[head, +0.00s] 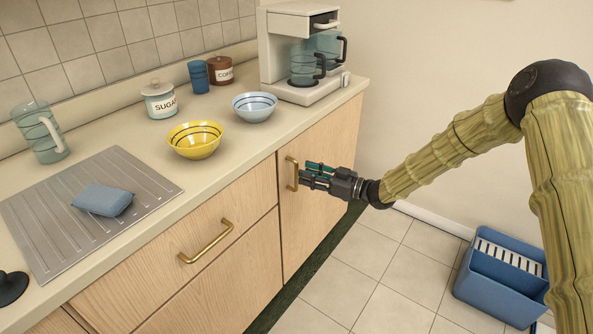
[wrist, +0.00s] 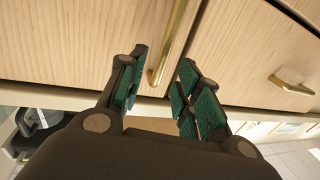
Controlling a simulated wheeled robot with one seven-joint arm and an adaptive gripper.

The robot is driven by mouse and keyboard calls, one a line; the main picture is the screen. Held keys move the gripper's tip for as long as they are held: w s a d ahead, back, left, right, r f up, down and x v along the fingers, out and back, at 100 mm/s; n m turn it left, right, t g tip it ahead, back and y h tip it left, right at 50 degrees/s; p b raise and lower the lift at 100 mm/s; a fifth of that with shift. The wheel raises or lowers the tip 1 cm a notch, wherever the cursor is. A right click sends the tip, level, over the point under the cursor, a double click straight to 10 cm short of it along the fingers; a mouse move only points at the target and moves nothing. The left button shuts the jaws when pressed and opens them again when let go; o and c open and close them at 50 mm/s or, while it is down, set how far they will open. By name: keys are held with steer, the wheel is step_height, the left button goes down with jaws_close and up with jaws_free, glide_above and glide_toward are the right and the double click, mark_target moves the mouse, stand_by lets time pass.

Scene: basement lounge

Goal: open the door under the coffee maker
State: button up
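The cream coffee maker (head: 283,62) stands on the counter at the back right, with a glass jug in it. Below it is a light wood door (head: 327,140), shut, with a vertical brass handle (head: 292,174) near its left edge. My gripper (head: 308,171) is at the handle, its green-padded fingers pointing at the door. In the wrist view, the fingers are apart and the brass handle (wrist: 174,42) shows between their tips, with a gap visible on each side. I cannot tell how far the fingertips reach around the handle.
A drawer with a brass handle (head: 206,241) is left of the door. A blue bin (head: 500,285) stands on the floor at right. Tiled floor before the door is clear.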

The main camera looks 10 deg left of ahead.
mark_target(296, 187)
steer(key=shift+x, duration=2.35)
steer(key=shift+c, duration=0.2)
jaws_close()
